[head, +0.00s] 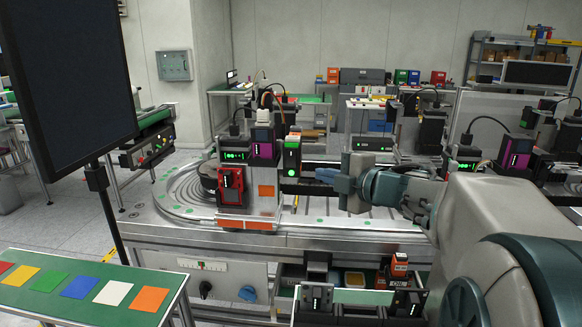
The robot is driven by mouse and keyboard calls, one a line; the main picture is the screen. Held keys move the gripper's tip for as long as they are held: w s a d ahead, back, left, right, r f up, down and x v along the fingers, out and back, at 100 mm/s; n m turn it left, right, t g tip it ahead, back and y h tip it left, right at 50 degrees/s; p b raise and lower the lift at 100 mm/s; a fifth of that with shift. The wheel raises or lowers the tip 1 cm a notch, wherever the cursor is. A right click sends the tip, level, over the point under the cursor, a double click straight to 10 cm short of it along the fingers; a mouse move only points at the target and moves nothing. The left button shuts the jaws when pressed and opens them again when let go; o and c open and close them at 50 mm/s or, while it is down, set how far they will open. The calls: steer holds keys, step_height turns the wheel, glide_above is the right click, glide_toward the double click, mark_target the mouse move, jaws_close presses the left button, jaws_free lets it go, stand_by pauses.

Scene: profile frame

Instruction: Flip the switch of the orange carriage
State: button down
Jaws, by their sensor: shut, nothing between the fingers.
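A carriage (266,206) with an orange square on its front stands on the metal track bench, left of centre in the head view. It bears a red-framed device (230,187), a dark and purple module (263,143) and a black and green module (291,157) with a round green light. I cannot make out which part is its switch. My gripper (322,175) reaches in from the right, its blue fingertips shut and empty. The fingertips are just right of the carriage, near the black and green module; whether they touch anything cannot be told.
The metal bench (335,238) has a curved track at left. Another carriage with a purple module (519,153) stands at right. A dark monitor (68,80) and a green table (90,290) with coloured squares are at left. A bin rack (345,297) sits in front, below.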

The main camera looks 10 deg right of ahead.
glide_toward(288, 164)
steer(key=w+a, duration=0.3)
steer(key=w, duration=0.1)
steer(key=shift+w+f+p, duration=0.45)
steer(key=shift+w+f, duration=0.05)
steer(key=shift+w, duration=0.1)
steer(key=shift+d+f+b, duration=0.1)
steer(key=shift+b, duration=0.2)
